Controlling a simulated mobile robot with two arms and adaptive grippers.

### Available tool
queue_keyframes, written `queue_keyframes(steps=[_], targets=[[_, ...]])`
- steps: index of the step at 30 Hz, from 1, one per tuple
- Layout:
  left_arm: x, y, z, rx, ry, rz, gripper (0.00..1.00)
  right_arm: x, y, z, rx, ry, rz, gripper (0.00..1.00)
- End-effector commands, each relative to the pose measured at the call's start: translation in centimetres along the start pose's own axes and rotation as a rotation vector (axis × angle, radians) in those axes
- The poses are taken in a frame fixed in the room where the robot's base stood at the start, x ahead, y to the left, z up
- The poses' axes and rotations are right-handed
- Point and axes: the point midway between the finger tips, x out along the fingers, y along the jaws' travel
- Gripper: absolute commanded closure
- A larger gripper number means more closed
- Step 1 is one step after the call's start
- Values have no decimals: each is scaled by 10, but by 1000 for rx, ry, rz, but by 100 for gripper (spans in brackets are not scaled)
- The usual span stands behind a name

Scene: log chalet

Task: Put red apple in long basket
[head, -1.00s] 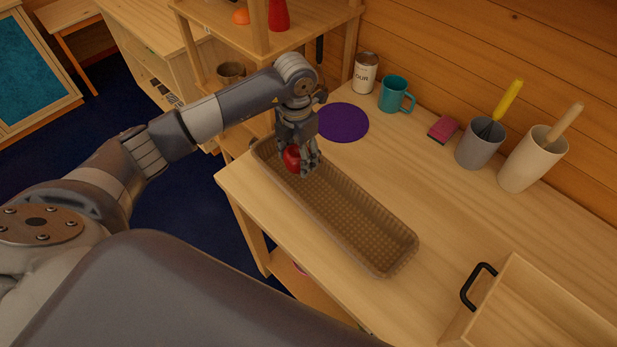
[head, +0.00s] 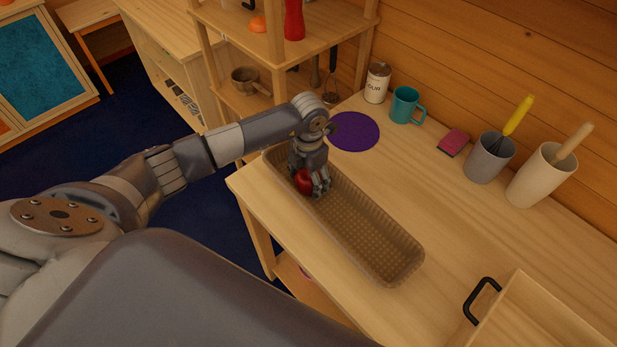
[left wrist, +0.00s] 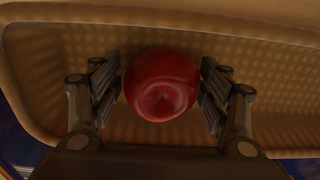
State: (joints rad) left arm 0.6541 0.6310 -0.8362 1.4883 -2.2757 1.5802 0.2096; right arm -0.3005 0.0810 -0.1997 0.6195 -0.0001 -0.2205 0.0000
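The red apple (head: 304,181) is between the fingers of my left gripper (head: 316,192), inside the far left end of the long brown basket (head: 368,230). The perforated basket floor (left wrist: 250,75) shows behind the apple. I cannot tell whether the apple touches the floor. The rest of the basket is empty. My right gripper is not in view.
A purple round mat (head: 353,131), a teal mug (head: 405,105) and a flour canister (head: 376,83) stand beyond the basket. A wooden box (head: 540,315) is at front right.

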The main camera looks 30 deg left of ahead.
Motion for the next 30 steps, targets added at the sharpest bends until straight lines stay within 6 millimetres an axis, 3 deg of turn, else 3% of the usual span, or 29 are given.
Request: queue_keyframes(steps=[14, 30], targets=[[-8, 0, 1, 1, -4, 1, 24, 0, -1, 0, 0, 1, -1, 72], [-110, 0, 1, 0, -3, 2, 24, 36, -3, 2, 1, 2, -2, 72]])
